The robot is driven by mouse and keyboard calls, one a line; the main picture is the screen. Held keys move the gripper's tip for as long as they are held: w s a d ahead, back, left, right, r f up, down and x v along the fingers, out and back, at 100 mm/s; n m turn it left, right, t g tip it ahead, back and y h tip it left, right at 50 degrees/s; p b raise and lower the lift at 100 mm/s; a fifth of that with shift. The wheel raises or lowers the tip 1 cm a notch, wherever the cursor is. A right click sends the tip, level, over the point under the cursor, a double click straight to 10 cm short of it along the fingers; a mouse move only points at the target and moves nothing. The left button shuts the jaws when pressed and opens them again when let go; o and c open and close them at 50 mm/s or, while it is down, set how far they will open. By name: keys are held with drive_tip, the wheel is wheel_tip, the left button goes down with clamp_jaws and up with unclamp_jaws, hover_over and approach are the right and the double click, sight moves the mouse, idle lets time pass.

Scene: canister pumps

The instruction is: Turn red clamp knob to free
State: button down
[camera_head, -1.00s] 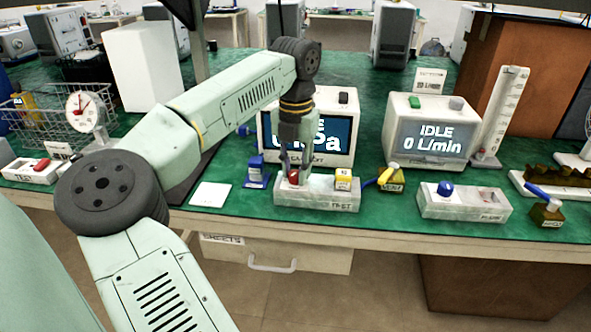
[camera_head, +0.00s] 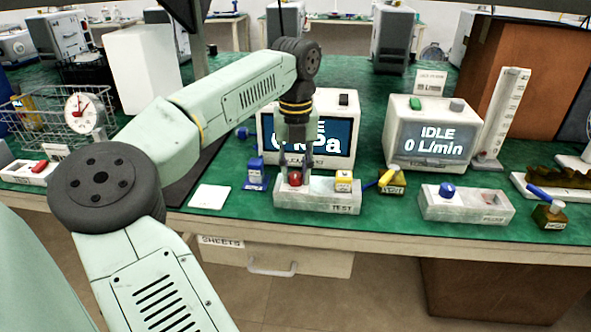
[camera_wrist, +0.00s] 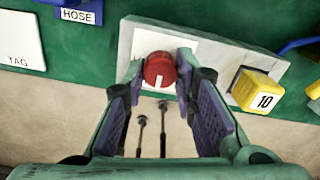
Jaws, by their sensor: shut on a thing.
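The red clamp knob (camera_head: 295,179) sits at the left end of the pale block marked TEST (camera_head: 318,203) on the green bench. In the wrist view the round knob (camera_wrist: 159,70) shows a white mark on its face, pointing down in the picture. My gripper (camera_wrist: 160,66) has one fingertip on each side of the knob and is shut on it. In the head view my gripper (camera_head: 294,170) reaches down from above onto the block. The knob's lower part is hidden.
A yellow block marked 10 (camera_wrist: 258,88) sits on the same block, right of the knob. A blue HOSE piece (camera_head: 256,170) and a white tag (camera_head: 209,196) lie left. A kPa display unit (camera_head: 341,140) stands close behind, an IDLE flow unit (camera_head: 433,137) to the right.

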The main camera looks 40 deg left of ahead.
drive_tip(key=c, duration=1.3)
unclamp_jaws()
